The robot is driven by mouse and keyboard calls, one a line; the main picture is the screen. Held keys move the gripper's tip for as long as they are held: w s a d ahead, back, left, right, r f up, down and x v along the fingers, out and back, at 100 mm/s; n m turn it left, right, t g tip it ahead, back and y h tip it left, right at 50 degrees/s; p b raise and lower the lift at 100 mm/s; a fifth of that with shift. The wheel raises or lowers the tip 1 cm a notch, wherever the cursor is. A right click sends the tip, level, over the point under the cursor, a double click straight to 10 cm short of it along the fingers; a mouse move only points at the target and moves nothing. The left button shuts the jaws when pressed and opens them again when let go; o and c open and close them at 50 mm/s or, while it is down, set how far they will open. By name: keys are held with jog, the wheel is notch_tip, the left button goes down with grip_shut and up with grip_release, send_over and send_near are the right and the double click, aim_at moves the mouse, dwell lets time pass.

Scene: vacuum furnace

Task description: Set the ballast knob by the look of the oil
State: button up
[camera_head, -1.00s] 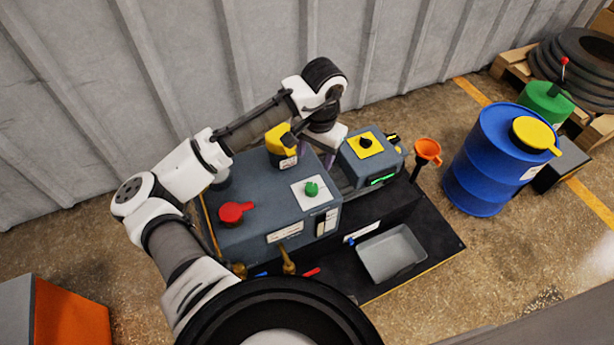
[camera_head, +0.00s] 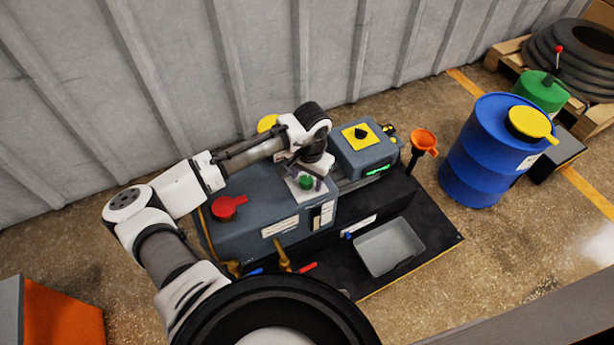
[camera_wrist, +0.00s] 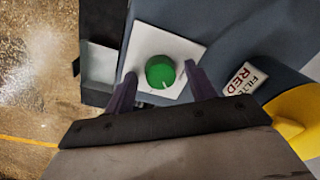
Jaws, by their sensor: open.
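A round green knob (camera_head: 306,182) sits on a white plate on top of the blue-grey pump housing (camera_head: 250,215). In the wrist view the green knob (camera_wrist: 160,72) shows a short white pointer mark near its lower edge. My gripper (camera_head: 307,179) is open above the knob. In the wrist view its two purple fingers (camera_wrist: 160,70) are on either side of the knob, apart from it as far as I can tell. A pale upright panel with narrow dark slots (camera_head: 322,215) is on the housing's front; any oil look there is too small to tell.
A red knob (camera_head: 228,207) is on the housing's left. A black knob on a yellow plate (camera_head: 361,134) tops the box behind. An orange funnel (camera_head: 424,141), a grey tray (camera_head: 388,248) and a blue drum (camera_head: 490,155) are to the right. A corrugated wall runs behind.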

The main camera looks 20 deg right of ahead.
jog(key=c, duration=1)
jog(key=shift+o, duration=0.2)
jog(key=shift+r+m+p, duration=0.1)
jog(key=shift+m+p, duration=0.3)
jog(key=m+p, duration=0.1)
jog(key=m, duration=0.1)
jog(key=shift+m+p, duration=0.4)
jog(key=m+p, duration=0.1)
jog(key=m, duration=0.4)
jog(key=shift+p, duration=0.4)
jog(key=shift+m, duration=0.3)
jog(key=o, duration=1)
jog(key=shift+c, duration=0.2)
